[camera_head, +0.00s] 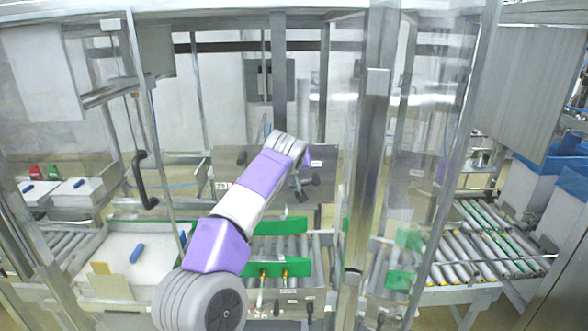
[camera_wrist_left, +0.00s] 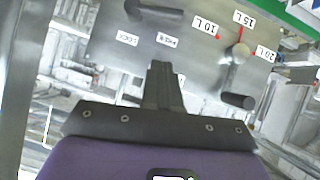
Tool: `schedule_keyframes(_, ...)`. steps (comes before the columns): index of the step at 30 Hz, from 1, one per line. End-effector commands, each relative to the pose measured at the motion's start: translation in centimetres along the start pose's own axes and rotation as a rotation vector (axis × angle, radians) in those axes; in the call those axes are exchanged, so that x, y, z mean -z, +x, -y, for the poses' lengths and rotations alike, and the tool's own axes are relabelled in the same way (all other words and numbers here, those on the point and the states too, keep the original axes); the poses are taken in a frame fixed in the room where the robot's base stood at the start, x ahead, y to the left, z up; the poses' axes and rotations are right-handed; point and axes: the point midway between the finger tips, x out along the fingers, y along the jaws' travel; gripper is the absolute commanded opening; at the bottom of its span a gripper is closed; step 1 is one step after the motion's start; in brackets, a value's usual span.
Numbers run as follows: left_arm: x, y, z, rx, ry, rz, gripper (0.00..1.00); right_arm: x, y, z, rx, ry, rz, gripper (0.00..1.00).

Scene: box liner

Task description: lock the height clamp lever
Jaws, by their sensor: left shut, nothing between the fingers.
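A lever with a black handle (camera_wrist_left: 155,11) is at the top, above two small labels, one seeming to read LOCK (camera_wrist_left: 127,39). To the right, a second lever with a black knob (camera_wrist_left: 237,101) sits by the 10 L, 15 L and 20 L marks. My left gripper (camera_wrist_left: 161,68) is shut and empty, in front of the panel below the small labels and apart from both levers. My right gripper is out of view.
A roller conveyor with green guides (camera_head: 285,245) runs below the panel. A metal post (camera_head: 365,150) and clear guarding stand right of my arm. A white carton (camera_head: 120,255) with a blue item (camera_head: 137,253) is at left. A black hooked handle (camera_head: 145,180) hangs left.

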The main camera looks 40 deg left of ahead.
Motion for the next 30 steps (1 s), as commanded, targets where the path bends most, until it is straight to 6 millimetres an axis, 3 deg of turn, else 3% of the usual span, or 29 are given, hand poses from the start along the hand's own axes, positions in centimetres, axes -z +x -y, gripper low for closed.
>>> schedule_keyframes(12,-0.1,8.4,0.1,0.002,-0.001,0.002,0.0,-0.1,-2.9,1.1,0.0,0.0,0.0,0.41)
schedule_keyframes(18,-2.2,10.2,0.0,0.0,0.001,0.0,0.0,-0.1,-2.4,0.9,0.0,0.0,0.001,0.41)
schedule_keyframes(30,-2.8,10.8,0.0,-0.001,-0.001,-0.001,0.0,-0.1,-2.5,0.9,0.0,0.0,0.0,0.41)
